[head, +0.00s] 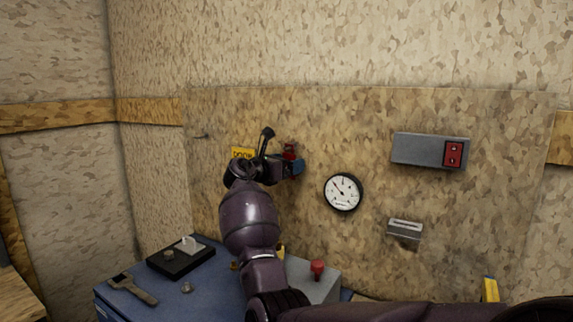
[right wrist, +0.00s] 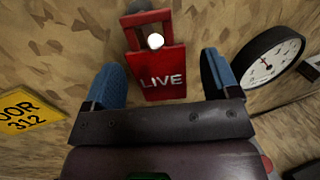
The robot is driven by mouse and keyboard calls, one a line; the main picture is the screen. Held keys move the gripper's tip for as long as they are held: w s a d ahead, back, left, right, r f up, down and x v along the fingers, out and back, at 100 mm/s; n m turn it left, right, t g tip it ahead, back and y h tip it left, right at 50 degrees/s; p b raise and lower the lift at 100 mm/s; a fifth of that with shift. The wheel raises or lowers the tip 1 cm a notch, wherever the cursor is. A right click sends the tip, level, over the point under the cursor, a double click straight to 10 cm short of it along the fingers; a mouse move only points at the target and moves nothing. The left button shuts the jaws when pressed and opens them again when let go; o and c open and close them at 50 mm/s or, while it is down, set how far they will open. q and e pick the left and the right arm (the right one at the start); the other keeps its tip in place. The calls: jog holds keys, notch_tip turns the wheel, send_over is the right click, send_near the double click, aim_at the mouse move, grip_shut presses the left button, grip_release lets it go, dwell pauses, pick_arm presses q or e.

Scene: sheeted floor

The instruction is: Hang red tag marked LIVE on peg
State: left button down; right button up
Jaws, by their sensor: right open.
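The red tag marked LIVE (right wrist: 163,84) is upright against the wall board in the right wrist view. A pale round peg end (right wrist: 155,41) shows in the tag's top opening. I cannot tell whether the tag's top bar rests on the peg. My right gripper (right wrist: 165,76) is open, with one blue finger on each side of the tag and visible gaps between. In the head view the tag (head: 289,151) is small and partly covered by my right gripper (head: 293,167). My left gripper is not in view.
A yellow door sign (head: 242,153) is left of the tag, and a round gauge (head: 343,192) is to its right. A grey switch box (head: 420,150) is farther right. Below, a blue cabinet top (head: 205,280) carries a wrench (head: 133,289) and a black tray (head: 160,265).

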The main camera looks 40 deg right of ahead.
jog(key=a, duration=1)
jog(key=shift+s+a, duration=0.15)
jog(key=shift+a, duration=0.25)
